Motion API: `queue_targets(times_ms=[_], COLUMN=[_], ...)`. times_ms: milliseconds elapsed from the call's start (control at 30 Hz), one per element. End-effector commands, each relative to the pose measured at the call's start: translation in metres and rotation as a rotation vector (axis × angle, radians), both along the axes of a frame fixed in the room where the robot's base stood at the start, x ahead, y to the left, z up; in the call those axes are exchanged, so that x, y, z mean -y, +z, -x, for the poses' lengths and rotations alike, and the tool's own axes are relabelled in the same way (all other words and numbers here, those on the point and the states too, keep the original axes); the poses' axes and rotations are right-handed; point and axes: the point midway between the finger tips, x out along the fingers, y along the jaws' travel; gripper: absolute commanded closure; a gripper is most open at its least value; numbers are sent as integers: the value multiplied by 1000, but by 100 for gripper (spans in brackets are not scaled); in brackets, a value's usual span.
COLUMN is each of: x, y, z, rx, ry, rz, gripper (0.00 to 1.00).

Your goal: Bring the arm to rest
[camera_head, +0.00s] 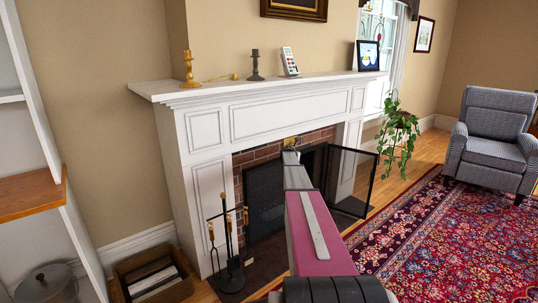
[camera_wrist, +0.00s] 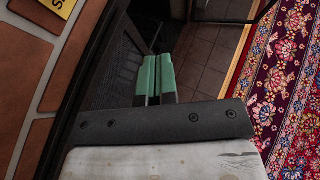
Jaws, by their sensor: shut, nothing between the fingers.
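My arm reaches forward from the bottom of the head view toward the fireplace (camera_head: 225,133). Its far end is small there and the fingers cannot be made out. In the wrist view my gripper (camera_wrist: 157,58) shows two green fingers side by side, shut with nothing between them. It is in front of the fireplace opening, above dark hearth tiles (camera_wrist: 207,58). Part of a yellow sign (camera_wrist: 60,7) shows on the brick at the upper left of the wrist view.
A black fire screen (camera_head: 352,178) stands open right of my arm. A fire tool stand (camera_head: 230,270) is to the left. The mantel (camera_head: 150,88) holds candlesticks (camera_head: 189,68), a remote-like device (camera_head: 289,61) and a framed picture (camera_head: 368,55). Open rug (camera_head: 450,240) lies at right, before an armchair (camera_head: 492,140).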

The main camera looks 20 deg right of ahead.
Motion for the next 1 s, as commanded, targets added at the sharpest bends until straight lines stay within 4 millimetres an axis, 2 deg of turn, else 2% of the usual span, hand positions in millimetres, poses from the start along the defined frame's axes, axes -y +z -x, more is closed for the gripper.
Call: queue_targets(times_ms=[167, 267, 367, 667, 867, 1000], x=[-9, -31, -69, -200, -281, -333], y=[-2, -9, -21, -62, -80, -87], z=[8, 29, 64, 201, 302, 378], rx=[9, 39, 88, 236, 307, 347], ry=[-16, -71, -171, -644, -1034, -1335], rz=[-27, -114, -262, -785, -1057, -1189], gripper=[100, 100, 100, 100, 100, 100])
